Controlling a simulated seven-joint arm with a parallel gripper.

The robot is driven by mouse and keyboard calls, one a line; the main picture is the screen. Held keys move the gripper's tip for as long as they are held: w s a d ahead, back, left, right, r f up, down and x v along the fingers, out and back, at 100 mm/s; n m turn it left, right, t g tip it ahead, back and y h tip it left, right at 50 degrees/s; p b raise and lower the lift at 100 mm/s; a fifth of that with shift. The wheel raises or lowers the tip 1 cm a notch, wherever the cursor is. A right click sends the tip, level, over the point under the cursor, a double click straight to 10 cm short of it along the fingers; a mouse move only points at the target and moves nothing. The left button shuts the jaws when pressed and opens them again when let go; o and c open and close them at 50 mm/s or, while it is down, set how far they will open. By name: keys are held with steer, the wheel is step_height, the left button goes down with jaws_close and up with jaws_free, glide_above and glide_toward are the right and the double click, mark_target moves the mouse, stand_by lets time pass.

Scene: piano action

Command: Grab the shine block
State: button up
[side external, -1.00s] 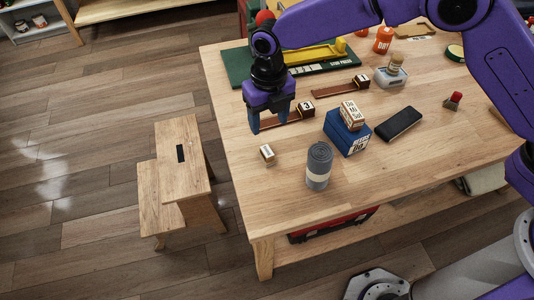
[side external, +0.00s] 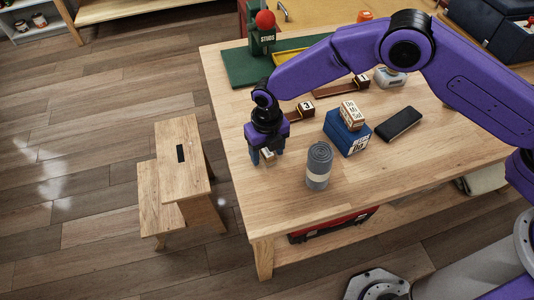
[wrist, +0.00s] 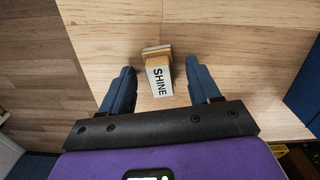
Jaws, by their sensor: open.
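The shine block (wrist: 159,78) is a small wooden block with a white face lettered SHINE. It stands on the table near its left edge. In the side view the block (side external: 267,154) is partly hidden by my gripper (side external: 267,158), which is low over it. In the wrist view my gripper (wrist: 160,90) is open, with one blue finger on each side of the block. Whether the fingertips touch the table cannot be told.
A grey rolled cloth (side external: 319,166) stands just right of my gripper. A block marked 3 (side external: 306,109) lies behind. The table front is clear.

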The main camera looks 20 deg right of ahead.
steer(key=shift+f, duration=0.1)
steer(key=c, duration=1.1)
